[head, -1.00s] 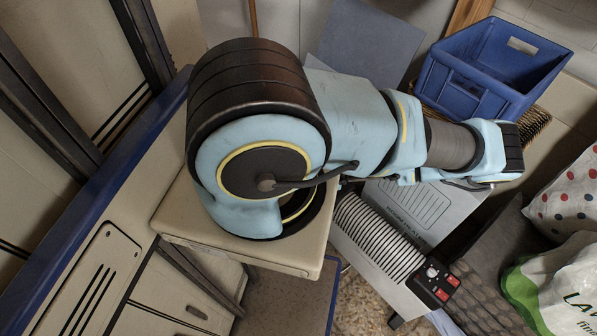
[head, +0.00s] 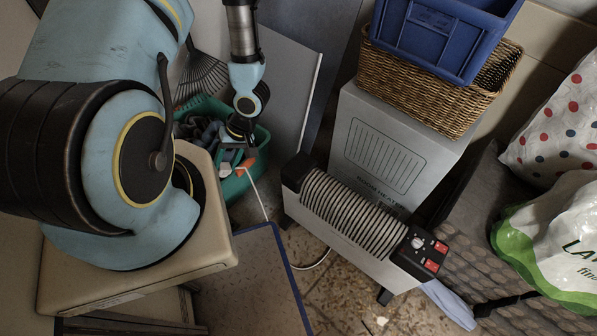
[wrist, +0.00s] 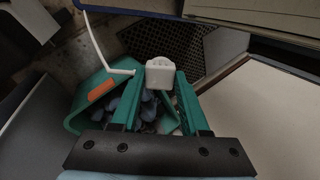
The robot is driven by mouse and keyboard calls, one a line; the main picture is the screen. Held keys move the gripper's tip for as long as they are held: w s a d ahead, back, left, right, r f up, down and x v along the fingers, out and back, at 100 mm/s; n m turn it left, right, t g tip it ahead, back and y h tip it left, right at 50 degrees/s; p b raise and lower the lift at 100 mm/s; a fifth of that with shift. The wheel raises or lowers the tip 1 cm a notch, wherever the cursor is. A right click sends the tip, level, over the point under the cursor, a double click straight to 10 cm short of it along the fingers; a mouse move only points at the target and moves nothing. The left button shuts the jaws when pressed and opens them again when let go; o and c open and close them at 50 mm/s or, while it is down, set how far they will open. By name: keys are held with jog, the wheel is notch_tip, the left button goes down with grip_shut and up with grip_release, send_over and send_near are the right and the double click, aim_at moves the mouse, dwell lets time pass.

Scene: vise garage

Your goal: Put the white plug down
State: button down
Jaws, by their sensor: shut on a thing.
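My gripper (wrist: 160,78) is shut on the white plug (wrist: 159,74), held between its two teal fingertips in the wrist view. A white cord (wrist: 97,42) leads off from beside the plug toward the upper left. Behind and below the plug, a green bucket (wrist: 78,117) with an orange patch on its side holds several dark bluish items. In the head view my gripper (head: 237,150) is low at the green bucket (head: 262,145), beyond my arm's large joint. The plug is too small to make out clearly there. Whether it touches the bucket's contents cannot be told.
A room heater (head: 350,218) stands right of the bucket, with the white cord (head: 258,200) hanging nearby. Behind it are a grey heater box (head: 385,150), a wicker basket (head: 400,88) and a blue crate (head: 440,35). Bags fill the right. Some speckled floor (head: 350,300) is clear in front.

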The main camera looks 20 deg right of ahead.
jog(key=d+n+h+b, duration=0.5)
jog(key=d, duration=1.6)
jog(key=f+b, duration=0.1)
jog(key=f, duration=0.2)
jog(key=f+b, duration=0.1)
jog(key=f, duration=0.2)
jog(key=f+b, duration=0.1)
jog(key=f, duration=0.1)
jog(key=shift+w+d+f+b, duration=0.25)
jog(key=shift+f+b, duration=0.05)
jog(key=shift+f, duration=0.1)
jog(key=shift+c, duration=2)
grip_release()
